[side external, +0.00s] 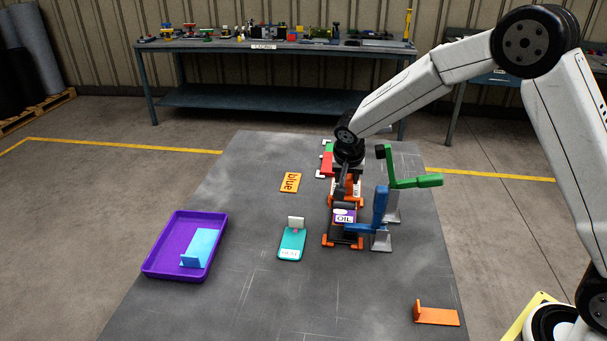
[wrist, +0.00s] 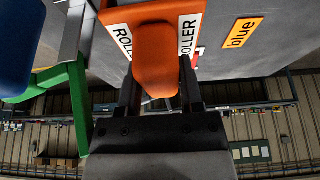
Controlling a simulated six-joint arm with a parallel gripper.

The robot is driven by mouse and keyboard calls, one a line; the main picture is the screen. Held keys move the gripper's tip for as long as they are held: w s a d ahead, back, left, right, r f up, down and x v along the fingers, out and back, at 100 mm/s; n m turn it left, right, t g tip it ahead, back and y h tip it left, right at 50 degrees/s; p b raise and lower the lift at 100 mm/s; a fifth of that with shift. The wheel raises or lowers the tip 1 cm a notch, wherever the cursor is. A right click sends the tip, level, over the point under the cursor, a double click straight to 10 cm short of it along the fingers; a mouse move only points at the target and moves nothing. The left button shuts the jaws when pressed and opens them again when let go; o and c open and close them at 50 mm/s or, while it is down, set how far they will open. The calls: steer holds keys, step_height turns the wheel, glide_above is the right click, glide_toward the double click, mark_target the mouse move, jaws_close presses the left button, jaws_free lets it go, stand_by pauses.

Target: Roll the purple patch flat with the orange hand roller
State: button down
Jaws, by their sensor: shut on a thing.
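My gripper (side external: 346,188) points down over an orange-footed stand, and in the wrist view its two fingers are shut on the orange hand roller's handle (wrist: 156,62). The handle sits between white ROLLER labels on the orange rest (wrist: 121,32); I cannot tell whether the roller is still in contact with the rest. A purple piece with a white OIL label (side external: 343,216), apparently the purple patch, lies on the dark press in front of my gripper. Its edges are too small to judge. The roller's drum is hidden.
A blue-handled clamp (side external: 380,208) and a green-handled clamp (side external: 412,181) stand right of the press. The table's front middle is clear.

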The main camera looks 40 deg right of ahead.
steer(key=shift+f, duration=2.5)
stand_by(0.5)
steer(key=shift+w+d+f, duration=0.1)
steer(key=shift+w+d, duration=0.3)
steer(key=shift+d, duration=0.05)
stand_by(0.6)
steer(key=shift+d, duration=0.1)
steer(key=shift+w+d, duration=0.3)
steer(key=shift+w, duration=0.05)
stand_by(0.3)
steer(key=shift+s+a, duration=0.15)
steer(key=shift+a, duration=0.1)
stand_by(0.6)
steer(key=shift+s+a, duration=0.15)
steer(key=shift+a, duration=0.1)
stand_by(0.4)
steer(key=shift+w+d, duration=0.2)
steer(key=shift+w, duration=0.05)
stand_by(0.5)
steer(key=shift+w+d, duration=0.15)
steer(key=shift+d, duration=0.15)
stand_by(0.4)
